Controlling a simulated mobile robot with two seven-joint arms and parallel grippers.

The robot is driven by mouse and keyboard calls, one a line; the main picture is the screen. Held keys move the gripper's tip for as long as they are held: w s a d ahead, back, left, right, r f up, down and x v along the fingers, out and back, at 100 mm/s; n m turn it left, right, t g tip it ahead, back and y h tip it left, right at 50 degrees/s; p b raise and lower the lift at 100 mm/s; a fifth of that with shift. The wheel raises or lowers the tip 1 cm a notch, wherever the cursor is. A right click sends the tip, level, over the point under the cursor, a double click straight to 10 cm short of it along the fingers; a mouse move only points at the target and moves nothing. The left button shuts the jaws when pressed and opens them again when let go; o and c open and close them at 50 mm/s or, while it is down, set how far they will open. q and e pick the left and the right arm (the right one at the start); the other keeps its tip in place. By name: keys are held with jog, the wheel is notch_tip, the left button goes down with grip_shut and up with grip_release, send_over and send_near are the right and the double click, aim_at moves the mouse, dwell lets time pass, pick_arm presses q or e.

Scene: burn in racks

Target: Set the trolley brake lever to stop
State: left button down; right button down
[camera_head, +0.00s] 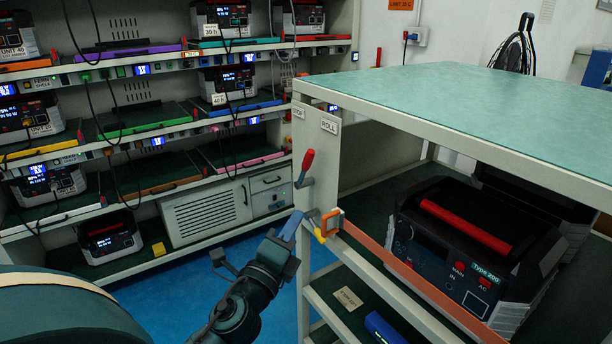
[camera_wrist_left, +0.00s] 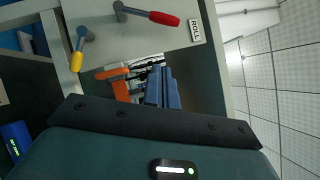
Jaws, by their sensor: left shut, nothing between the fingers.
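The trolley (camera_head: 448,92) has a green top, and its pale end panel carries a STOP label (camera_head: 298,112) and a ROLL label (camera_head: 329,126). Below them is the brake lever with a red grip (camera_head: 308,160). Its grip points up and leans slightly right, toward ROLL. In the left wrist view, the red grip (camera_wrist_left: 163,18) points toward the ROLL label (camera_wrist_left: 195,33). My left gripper (camera_head: 291,224), with blue fingers (camera_wrist_left: 163,88), is shut and empty, below the lever and apart from it. My right gripper is not in view.
A yellow-tipped lever (camera_head: 320,236) and an orange latch (camera_head: 335,222) sit near my left fingers. An orange bar (camera_head: 400,268) crosses the trolley's front before a black power unit (camera_head: 470,240). A rack (camera_head: 160,196) of units stands behind. Blue floor (camera_head: 180,290) lies between.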

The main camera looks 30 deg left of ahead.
pick_arm(q)
jog(key=a+p+x, duration=0.2)
jog(key=p+x, duration=0.1)
jog(key=x, duration=0.9)
jog(key=shift+a+r, duration=0.3)
jog(key=shift+r, duration=0.15)
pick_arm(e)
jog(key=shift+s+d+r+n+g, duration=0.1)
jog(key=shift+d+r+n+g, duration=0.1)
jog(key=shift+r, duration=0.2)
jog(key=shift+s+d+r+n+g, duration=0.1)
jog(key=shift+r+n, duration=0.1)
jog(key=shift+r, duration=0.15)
pick_arm(q)
jog(key=shift+s, duration=0.1)
jog(key=shift+p, duration=0.3)
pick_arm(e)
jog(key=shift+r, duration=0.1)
